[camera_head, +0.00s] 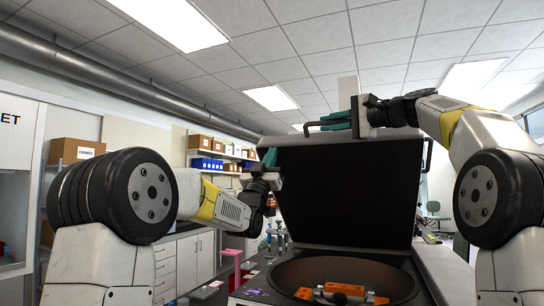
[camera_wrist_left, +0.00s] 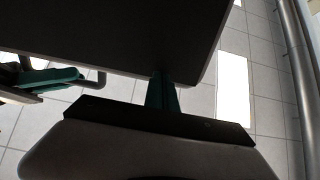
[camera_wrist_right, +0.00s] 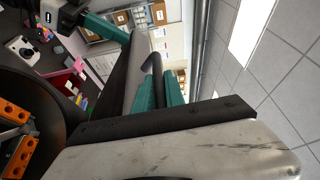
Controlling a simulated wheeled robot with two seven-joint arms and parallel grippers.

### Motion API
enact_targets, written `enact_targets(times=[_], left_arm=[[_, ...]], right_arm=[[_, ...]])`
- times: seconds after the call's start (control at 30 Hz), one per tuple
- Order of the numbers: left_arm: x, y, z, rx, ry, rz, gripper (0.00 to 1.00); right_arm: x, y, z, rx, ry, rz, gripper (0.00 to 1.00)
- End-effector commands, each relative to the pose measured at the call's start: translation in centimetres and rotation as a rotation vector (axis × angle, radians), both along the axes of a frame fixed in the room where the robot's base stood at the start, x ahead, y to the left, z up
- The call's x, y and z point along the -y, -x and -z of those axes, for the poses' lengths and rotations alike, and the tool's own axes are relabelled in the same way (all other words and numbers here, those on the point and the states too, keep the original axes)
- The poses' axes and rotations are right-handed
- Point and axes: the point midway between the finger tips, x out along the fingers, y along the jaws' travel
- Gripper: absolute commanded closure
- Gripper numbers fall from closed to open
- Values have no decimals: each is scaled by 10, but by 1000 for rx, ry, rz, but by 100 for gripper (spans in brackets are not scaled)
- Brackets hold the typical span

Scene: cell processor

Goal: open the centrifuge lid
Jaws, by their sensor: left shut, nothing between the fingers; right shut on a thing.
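The centrifuge lid (camera_head: 340,190) is a black panel with a light rim, raised nearly upright behind the round bowl (camera_head: 345,262). Its dark underside fills part of the left wrist view (camera_wrist_left: 110,30). My right gripper (camera_head: 325,121) is at the lid's top left, shut on the dark lid handle (camera_wrist_right: 153,64); its green fingers (camera_wrist_right: 160,90) lie on the handle's two sides. My left gripper (camera_head: 269,157) is lower, beside the lid's left edge, its green fingers (camera_wrist_left: 162,92) shut and empty. Whether they touch the lid is unclear.
An orange rotor (camera_head: 340,293) sits in the bowl. A second handle (camera_head: 426,153) is on the lid's right side. Small bottles (camera_head: 280,235) and a pink container (camera_head: 232,262) stand on the bench left of the centrifuge. Shelves with boxes (camera_head: 207,165) are behind.

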Motion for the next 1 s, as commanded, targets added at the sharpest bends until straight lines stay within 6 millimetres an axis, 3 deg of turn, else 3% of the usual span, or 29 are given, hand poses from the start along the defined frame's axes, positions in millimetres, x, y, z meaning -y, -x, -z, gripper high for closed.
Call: enact_targets(times=[0.4,0.7,1.0], left_arm=[[1,-3,-3,0,0,0,100],[7,-22,-29,4,2,1,100],[8,-23,-30,2,1,0,100]], right_arm=[[0,1,-1,2,2,0,100],[-1,0,3,-6,6,-5,100],[0,0,2,-3,2,-2,100]])
